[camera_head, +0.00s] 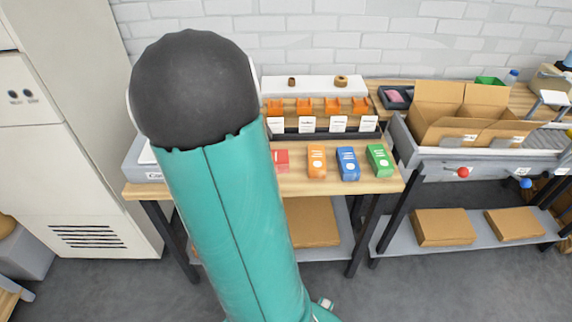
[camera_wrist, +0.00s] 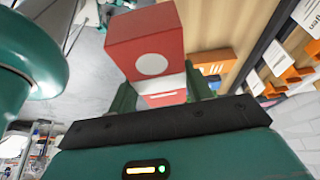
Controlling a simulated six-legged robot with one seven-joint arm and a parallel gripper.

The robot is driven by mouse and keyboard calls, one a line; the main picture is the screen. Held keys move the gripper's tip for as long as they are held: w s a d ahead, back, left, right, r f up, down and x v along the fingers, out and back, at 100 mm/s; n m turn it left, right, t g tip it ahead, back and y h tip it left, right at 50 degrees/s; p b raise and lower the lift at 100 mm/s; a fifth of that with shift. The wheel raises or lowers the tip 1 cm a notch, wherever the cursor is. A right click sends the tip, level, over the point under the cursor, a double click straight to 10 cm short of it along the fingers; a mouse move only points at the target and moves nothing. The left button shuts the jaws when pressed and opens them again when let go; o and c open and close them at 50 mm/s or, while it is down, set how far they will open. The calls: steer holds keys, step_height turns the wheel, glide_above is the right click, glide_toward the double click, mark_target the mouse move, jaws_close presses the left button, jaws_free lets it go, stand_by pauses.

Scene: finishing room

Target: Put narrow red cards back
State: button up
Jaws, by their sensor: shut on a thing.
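A red card box (camera_wrist: 150,42) with a white round mark and a white band sits between the two green fingers of my gripper (camera_wrist: 162,92) in the wrist view. The fingers are shut on it. In the head view a red box (camera_head: 282,161) shows at the left of a row on the wooden table (camera_head: 350,186), partly hidden by my arm. I cannot tell whether it is the held one. My gripper is hidden behind my arm there. An orange rack with white labels (camera_head: 308,124) stands behind the row.
Orange (camera_head: 317,161), blue (camera_head: 348,164) and green (camera_head: 380,161) boxes stand in a row on the table. A dark tray (camera_head: 396,97) lies behind at the right. An open cardboard box (camera_head: 470,115) stands on the grey bench to the right.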

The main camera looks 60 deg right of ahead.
steer(key=d+f, duration=0.2)
steer(key=d, duration=0.1)
steer(key=d+f, duration=0.6)
steer(key=d, duration=0.1)
steer(key=shift+w+d, duration=0.1)
steer(key=shift+w, duration=0.2)
steer(key=shift+d+f, duration=0.2)
steer(key=shift+f, duration=1.5)
steer(key=shift+f, duration=0.2)
steer(key=o, duration=1.2)
steer(key=shift+r, duration=0.1)
